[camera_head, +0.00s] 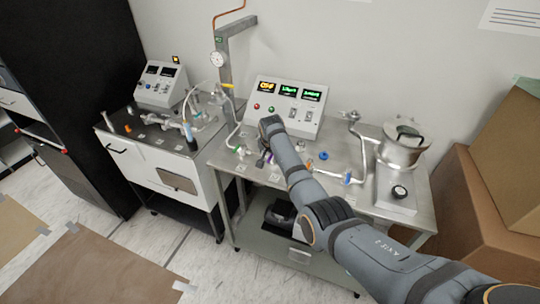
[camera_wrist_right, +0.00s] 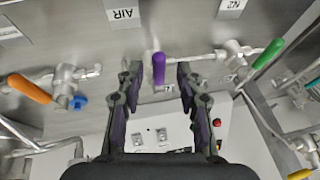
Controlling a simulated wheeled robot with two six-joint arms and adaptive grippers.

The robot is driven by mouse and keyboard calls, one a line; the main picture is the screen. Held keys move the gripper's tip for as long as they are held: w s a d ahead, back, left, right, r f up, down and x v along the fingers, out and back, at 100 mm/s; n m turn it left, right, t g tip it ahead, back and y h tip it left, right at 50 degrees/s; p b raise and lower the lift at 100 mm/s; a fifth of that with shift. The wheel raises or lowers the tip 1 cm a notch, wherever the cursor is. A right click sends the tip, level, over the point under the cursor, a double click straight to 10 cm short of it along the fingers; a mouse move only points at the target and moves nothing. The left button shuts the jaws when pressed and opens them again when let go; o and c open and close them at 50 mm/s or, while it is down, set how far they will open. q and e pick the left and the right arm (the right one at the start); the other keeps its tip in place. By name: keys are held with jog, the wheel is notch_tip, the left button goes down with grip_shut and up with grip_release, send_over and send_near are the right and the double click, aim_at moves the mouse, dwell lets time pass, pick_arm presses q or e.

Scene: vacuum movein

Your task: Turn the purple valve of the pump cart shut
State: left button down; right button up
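The purple valve handle (camera_wrist_right: 158,68) shows in the right wrist view, on a metal pipe fitting of the pump cart (camera_head: 218,161). It points roughly along my fingers, toward my palm. My right gripper (camera_wrist_right: 158,78) is open, with one finger on each side of the handle and a visible gap on both sides. In the head view my right arm reaches over the cart, and the gripper (camera_head: 263,157) is low over the worktop, in front of the control box. The arm and gripper largely hide the purple valve there. My left gripper is not in view.
An orange handle (camera_wrist_right: 30,88) with a blue knob (camera_wrist_right: 79,101) and a green handle (camera_wrist_right: 268,54) flank the purple one. The control box (camera_head: 262,115) stands behind. A metal vessel (camera_head: 402,150) and cardboard boxes (camera_head: 485,205) are at the right, another bench (camera_head: 150,165) at the left.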

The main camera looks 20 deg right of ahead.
jog(key=v, duration=1.2)
